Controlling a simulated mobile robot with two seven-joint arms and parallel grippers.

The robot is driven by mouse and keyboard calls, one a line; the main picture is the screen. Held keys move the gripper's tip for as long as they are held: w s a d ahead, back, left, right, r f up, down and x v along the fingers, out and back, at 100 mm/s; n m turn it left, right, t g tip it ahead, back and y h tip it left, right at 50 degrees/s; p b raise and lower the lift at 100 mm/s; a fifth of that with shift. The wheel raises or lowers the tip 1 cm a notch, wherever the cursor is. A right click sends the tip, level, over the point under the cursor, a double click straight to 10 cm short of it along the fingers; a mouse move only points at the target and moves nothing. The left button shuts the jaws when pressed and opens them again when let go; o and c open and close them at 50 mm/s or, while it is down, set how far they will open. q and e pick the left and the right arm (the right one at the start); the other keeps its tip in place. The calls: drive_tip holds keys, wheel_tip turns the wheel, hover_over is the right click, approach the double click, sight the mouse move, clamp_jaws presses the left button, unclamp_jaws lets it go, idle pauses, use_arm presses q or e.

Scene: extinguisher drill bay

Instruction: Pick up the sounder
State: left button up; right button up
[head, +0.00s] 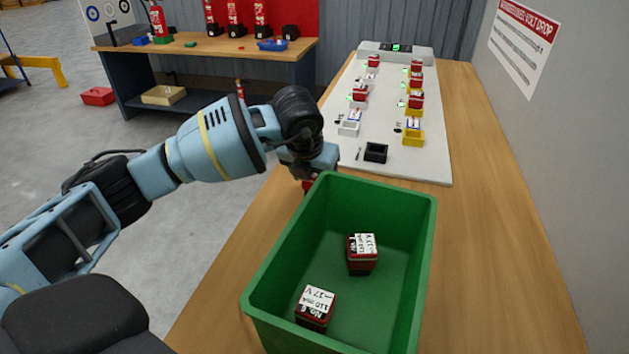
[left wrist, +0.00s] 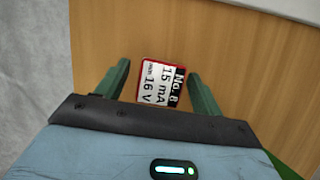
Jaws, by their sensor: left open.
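A small red sounder (left wrist: 161,82) with a white and black label reading No. 8, 15 mA, min 16 V stands on the wooden bench in the left wrist view. My left gripper (left wrist: 158,70) is open, with one green finger on each side of the sounder and a visible gap on both sides. In the head view only a sliver of this red sounder (head: 309,185) shows beneath my left wrist, behind the green bin's corner. Two more red sounders with white labels lie in the bin, one near its middle (head: 361,254) and one near its front (head: 315,307). My right gripper is out of view.
The green bin (head: 428,225) stands close to the right of my left gripper. Beyond it, a pale board (head: 430,172) carries rows of red sounders, small trays and a black tray (head: 376,152). A wall bounds the bench at right.

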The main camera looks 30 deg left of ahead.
use_arm(q)
drive_tip(key=shift+w+f, duration=0.1)
drive_tip(key=shift+f, duration=0.1)
drive_tip(key=c, duration=1.1)
drive_tip(key=shift+r, duration=0.2)
drive_tip(key=shift+r, duration=0.55)
wheel_tip(320, 180, up, 2)
drive_tip(key=shift+r, duration=0.2)
drive_tip(key=s+a, duration=0.1)
drive_tip(key=s, duration=0.3)
drive_tip(key=s+b, duration=0.1)
drive_tip(key=s, duration=0.4)
drive_tip(key=s+a+r, duration=0.1)
drive_tip(key=s, duration=0.4)
drive_tip(key=shift+s+a, duration=0.1)
drive_tip(key=shift+a, duration=0.25)
drive_tip(key=shift+s+a+r+b, duration=0.15)
drive_tip(key=shift+s+b, duration=0.15)
drive_tip(key=shift+s, duration=0.5)
